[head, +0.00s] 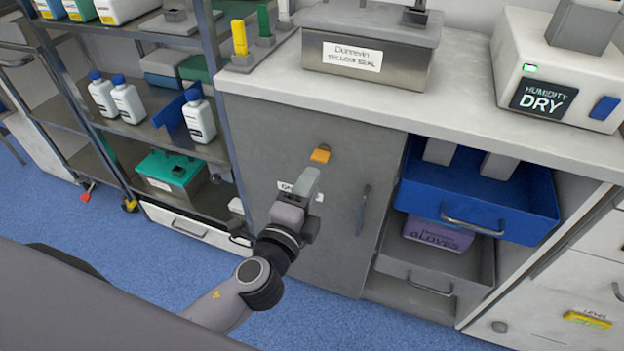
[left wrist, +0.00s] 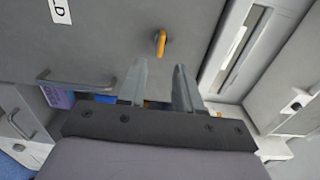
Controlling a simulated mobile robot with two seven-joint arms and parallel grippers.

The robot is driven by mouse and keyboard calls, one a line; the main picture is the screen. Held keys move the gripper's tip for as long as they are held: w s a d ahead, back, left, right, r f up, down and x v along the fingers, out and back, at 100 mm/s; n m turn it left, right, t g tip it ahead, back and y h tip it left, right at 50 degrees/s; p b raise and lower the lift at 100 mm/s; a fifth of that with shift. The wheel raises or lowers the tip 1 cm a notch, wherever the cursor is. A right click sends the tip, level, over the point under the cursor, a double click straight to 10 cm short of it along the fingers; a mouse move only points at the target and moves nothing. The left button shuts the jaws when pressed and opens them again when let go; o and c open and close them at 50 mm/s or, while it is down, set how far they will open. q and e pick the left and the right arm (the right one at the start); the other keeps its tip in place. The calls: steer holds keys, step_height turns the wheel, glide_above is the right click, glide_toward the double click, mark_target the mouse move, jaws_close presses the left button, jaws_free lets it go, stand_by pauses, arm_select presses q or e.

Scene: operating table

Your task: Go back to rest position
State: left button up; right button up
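My left gripper (head: 306,183) is in front of the grey cabinet door (head: 330,240) in the head view, just below a small orange-yellow knob (head: 320,154). In the left wrist view the two fingers of the gripper (left wrist: 160,80) stand apart, with nothing seen held between them. The same knob (left wrist: 161,43) shows beyond the fingertips, apart from them. My right gripper is in neither view.
A pulled-out blue drawer (head: 480,200) and a lower grey drawer (head: 425,268) stand open on the right. A purple gloves box (head: 438,233) sits between them. A shelf rack (head: 215,110) with bottles stands left. Blue floor (head: 330,325) lies below.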

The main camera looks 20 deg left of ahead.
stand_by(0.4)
arm_select(q)
steer(key=s+a+f+n+g+h, duration=0.3)
steer(key=s+f+n+g, duration=0.5)
steer(key=s+f+n, duration=0.85)
step_height(320, 180, up, 10)
steer(key=a+y+p, duration=0.1)
steer(key=a+p, duration=0.1)
steer(key=p, duration=1)
steer(key=shift+s+p, duration=0.3)
steer(key=shift+f, duration=0.15)
